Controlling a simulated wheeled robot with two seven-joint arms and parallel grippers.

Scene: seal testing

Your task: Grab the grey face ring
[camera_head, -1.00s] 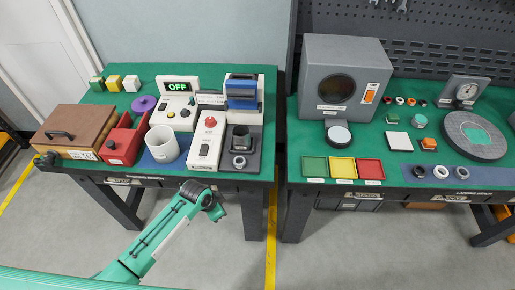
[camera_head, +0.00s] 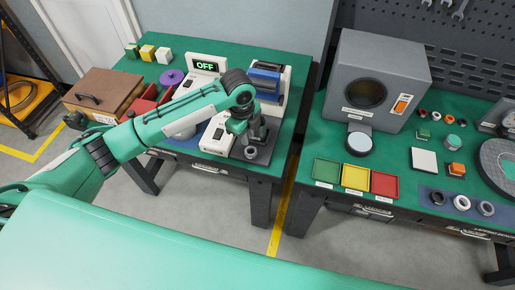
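A grey ring (camera_head: 486,208) lies at the right end of a row of rings on a blue mat on the right table, beside a white ring (camera_head: 461,203) and a black ring (camera_head: 436,197). Another small greyish ring (camera_head: 250,152) sits on a dark fixture on the left table; I cannot tell which one the task names. My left gripper (camera_head: 252,132) points down over that fixture, just behind the small ring in the picture. Its fingers are too small and dark to tell open from shut. My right gripper is not in view.
My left arm crosses the left table, partly covering a white cup (camera_head: 181,130) and a red bin (camera_head: 146,106). A grey box with a round window (camera_head: 365,93) stands on the right table, behind green, yellow and red trays (camera_head: 355,177). A gap separates the tables.

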